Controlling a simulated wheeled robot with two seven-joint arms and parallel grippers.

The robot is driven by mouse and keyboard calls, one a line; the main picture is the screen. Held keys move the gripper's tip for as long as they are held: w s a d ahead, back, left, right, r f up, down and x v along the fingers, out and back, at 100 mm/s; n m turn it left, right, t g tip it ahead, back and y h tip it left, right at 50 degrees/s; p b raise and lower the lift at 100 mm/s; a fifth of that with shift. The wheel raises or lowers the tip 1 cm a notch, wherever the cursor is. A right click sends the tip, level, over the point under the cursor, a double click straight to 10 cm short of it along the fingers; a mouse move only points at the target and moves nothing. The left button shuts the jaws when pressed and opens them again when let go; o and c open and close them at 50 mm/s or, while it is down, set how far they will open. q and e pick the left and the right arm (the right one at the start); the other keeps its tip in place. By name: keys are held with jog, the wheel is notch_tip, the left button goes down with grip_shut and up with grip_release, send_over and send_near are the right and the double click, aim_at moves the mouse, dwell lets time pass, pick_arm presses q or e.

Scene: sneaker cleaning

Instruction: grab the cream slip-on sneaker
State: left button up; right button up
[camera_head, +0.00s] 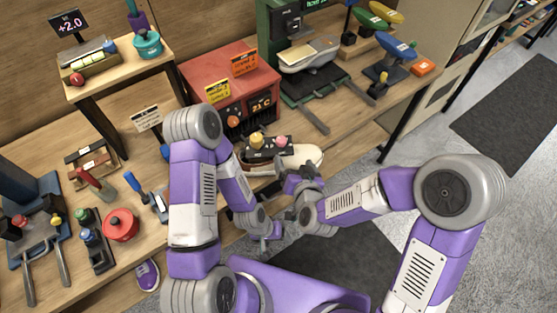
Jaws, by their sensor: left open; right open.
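A cream shoe (308,155) lies on the front part of the wooden bench, partly hidden by my arms and by a small dark stand; I take it for the cream slip-on sneaker. My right gripper (292,182) is open, just in front of and below the shoe in the picture. Whether it touches the shoe I cannot tell. My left gripper (272,236) is open and empty, lower down, in front of the bench edge and apart from the shoe.
A dark stand with yellow and pink knobs (268,146) is beside the shoe. Behind are a red heater box (215,85) and a green press (280,50) holding a pale shoe (312,58). A red pot (121,225) and tools crowd the left. Floor at right is open.

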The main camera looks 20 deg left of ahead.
aim_at(286, 149)
jog(key=shift+t, duration=0.3)
jog(key=w+a, duration=0.1)
jog(key=w, duration=0.1)
jog(key=w+a, duration=0.2)
jog(key=w+a+f, duration=0.1)
jog(key=w, duration=0.1)
jog(key=shift+a, duration=0.15)
grip_shut()
dwell(0.3)
